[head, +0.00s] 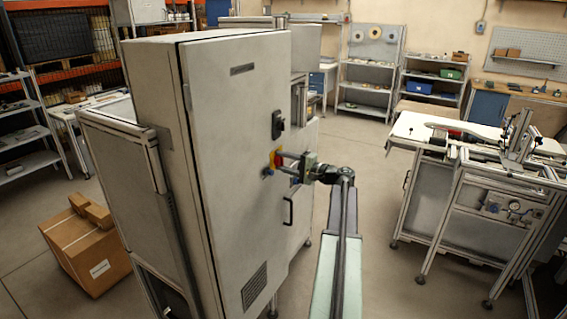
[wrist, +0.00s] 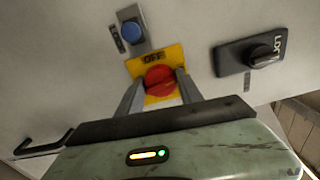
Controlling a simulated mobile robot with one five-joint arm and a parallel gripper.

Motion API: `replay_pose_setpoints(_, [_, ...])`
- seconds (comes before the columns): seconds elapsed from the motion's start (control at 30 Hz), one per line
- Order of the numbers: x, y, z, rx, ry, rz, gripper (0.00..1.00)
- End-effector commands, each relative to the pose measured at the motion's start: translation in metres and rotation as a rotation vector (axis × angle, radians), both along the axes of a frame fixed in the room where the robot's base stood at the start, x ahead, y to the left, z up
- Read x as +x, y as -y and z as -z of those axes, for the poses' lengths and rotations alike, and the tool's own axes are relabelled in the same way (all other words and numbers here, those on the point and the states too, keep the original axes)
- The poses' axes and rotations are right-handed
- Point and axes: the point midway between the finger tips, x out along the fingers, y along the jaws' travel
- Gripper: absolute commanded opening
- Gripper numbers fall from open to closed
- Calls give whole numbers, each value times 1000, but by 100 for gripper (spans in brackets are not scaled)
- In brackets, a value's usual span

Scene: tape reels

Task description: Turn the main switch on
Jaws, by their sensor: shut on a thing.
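The main switch (wrist: 159,80) is a red rotary knob on a yellow plate marked OFF, on the front of a grey cabinet (head: 230,130). In the head view the switch (head: 278,158) shows partly behind my gripper (head: 284,164). In the wrist view my gripper (wrist: 161,90) has one finger on each side of the red knob and is shut on it. The fingers hide the knob's sides and the lower part of the plate.
A blue button (wrist: 132,32) sits beside the yellow plate. A black latch marked LO, its last letter unclear (wrist: 262,55), is on the other side. The cabinet has a black door handle (head: 288,211). A cardboard box (head: 85,245) stands on the floor at left; a workbench frame (head: 480,200) stands at right.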

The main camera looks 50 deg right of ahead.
Motion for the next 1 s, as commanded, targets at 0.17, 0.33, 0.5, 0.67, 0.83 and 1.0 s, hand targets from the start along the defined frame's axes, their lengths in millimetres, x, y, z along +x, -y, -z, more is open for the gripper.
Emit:
replay_pose_setpoints(0.17, [0,0,0,75,-21,0,2])
replay_pose_setpoints(0.33, [0,0,0,118,-31,0,2])
replay_pose_setpoints(0.5, [0,0,0,134,-35,-1,2])
replay_pose_setpoints(0.67, [0,0,0,136,-36,-1,2])
replay_pose_setpoints(0.83, [0,0,0,137,-35,-1,2])
replay_pose_setpoints(1.0, [0,0,0,136,-35,-1,65])
